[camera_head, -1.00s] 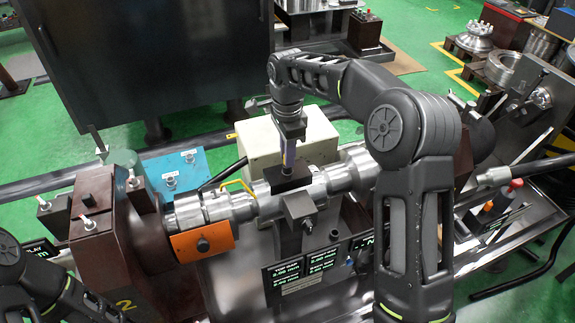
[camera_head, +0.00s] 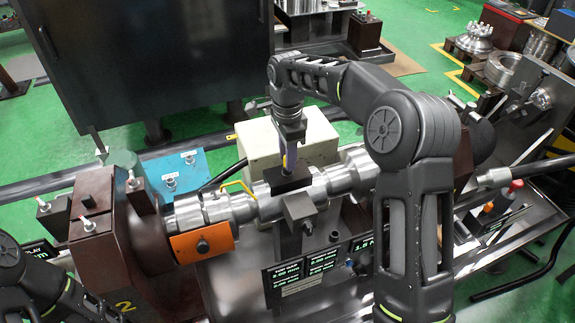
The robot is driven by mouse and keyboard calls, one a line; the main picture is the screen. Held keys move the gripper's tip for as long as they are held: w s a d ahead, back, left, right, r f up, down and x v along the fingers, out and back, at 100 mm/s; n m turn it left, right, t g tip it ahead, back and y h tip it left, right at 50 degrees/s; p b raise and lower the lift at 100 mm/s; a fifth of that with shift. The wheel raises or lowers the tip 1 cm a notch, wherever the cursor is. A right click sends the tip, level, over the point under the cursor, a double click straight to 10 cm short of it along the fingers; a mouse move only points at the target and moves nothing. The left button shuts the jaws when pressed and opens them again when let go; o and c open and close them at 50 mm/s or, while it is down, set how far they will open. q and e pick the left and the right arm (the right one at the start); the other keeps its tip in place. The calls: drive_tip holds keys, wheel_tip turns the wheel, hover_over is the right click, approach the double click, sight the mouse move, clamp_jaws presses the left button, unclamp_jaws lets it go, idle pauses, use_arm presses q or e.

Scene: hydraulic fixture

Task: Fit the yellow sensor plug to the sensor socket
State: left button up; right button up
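My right arm reaches over the fixture from the right, and my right gripper (camera_head: 287,158) points down above a black block on the metal shaft. A small bit of yellow shows between its fingers, which look closed around it; it appears to be the yellow sensor plug (camera_head: 285,161). The black block (camera_head: 288,179) is directly under the fingertips and appears to hold the sensor socket; the opening is hidden. I cannot tell whether plug and block touch. My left arm shows at the lower left corner; its gripper is out of view.
The metal shaft (camera_head: 232,207) runs across the fixture, with an orange block (camera_head: 203,243) and a yellow bent handle (camera_head: 238,184) on the left. A cream box (camera_head: 262,142) stands just behind the gripper. Display panels (camera_head: 322,262) sit in front. A blue plate (camera_head: 172,172) lies at left.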

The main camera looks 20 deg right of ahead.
drive_tip(key=shift+o, duration=1)
drive_tip(key=shift+r, duration=0.2)
wheel_tip(320, 180, up, 5)
drive_tip(key=shift+b, duration=0.45)
drive_tip(key=shift+r+p, duration=0.65)
drive_tip(key=shift+r, duration=0.65)
drive_tip(key=shift+f, duration=0.15)
